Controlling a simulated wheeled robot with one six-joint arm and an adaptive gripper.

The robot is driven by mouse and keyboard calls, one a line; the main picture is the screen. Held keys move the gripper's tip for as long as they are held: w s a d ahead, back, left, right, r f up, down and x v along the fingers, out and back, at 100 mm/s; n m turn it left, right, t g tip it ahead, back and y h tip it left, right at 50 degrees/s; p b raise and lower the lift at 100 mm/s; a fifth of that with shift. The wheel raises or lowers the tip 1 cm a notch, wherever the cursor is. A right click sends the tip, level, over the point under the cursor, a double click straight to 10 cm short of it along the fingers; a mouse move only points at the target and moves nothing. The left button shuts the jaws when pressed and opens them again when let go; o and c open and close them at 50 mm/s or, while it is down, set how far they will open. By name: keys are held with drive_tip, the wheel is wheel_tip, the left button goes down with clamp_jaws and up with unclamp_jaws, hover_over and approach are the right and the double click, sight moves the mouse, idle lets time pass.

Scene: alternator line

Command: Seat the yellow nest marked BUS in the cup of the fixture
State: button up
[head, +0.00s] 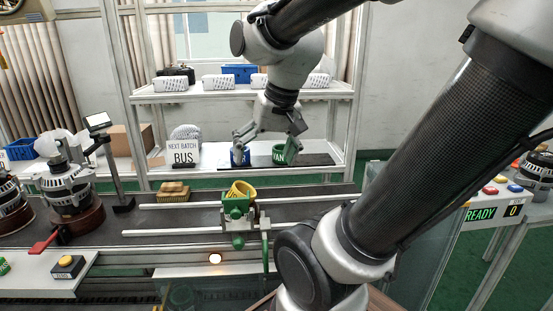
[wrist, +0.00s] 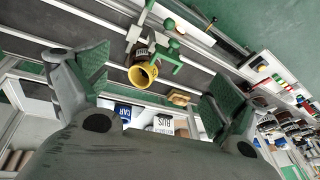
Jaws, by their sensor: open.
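The yellow nest (head: 243,188) sits tilted on top of the green fixture (head: 237,213), leaning rather than lying level. It also shows in the wrist view (wrist: 143,74), its open round mouth facing the camera, beside the green fixture arms (wrist: 168,47). The fixture's cup is mostly hidden by the nest, and I cannot read the nest's marking. My gripper (head: 270,136) is open and empty, above and behind the fixture, near the shelf. In the wrist view its fingers (wrist: 153,78) are spread wide, with the nest apart from both.
A blue nest (head: 240,157) and a green nest marked VAN (head: 286,152) stand on a dark mat on the back shelf. A sign (head: 184,153) reads NEXT BATCH BUS. A tan block (head: 174,192) lies left of the fixture. Rails (head: 170,232) flank the fixture. Alternators (head: 70,190) stand left.

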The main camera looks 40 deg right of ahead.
drive_tip(key=s+n, duration=0.2)
drive_tip(key=s, duration=0.1)
drive_tip(key=s+n, duration=0.1)
drive_tip(key=n, duration=0.1)
drive_tip(key=shift+s+d+r+t+h, duration=0.15)
drive_tip(key=shift+r+t+h, duration=0.15)
drive_tip(key=shift+h, duration=0.1)
drive_tip(key=shift+o, duration=0.5)
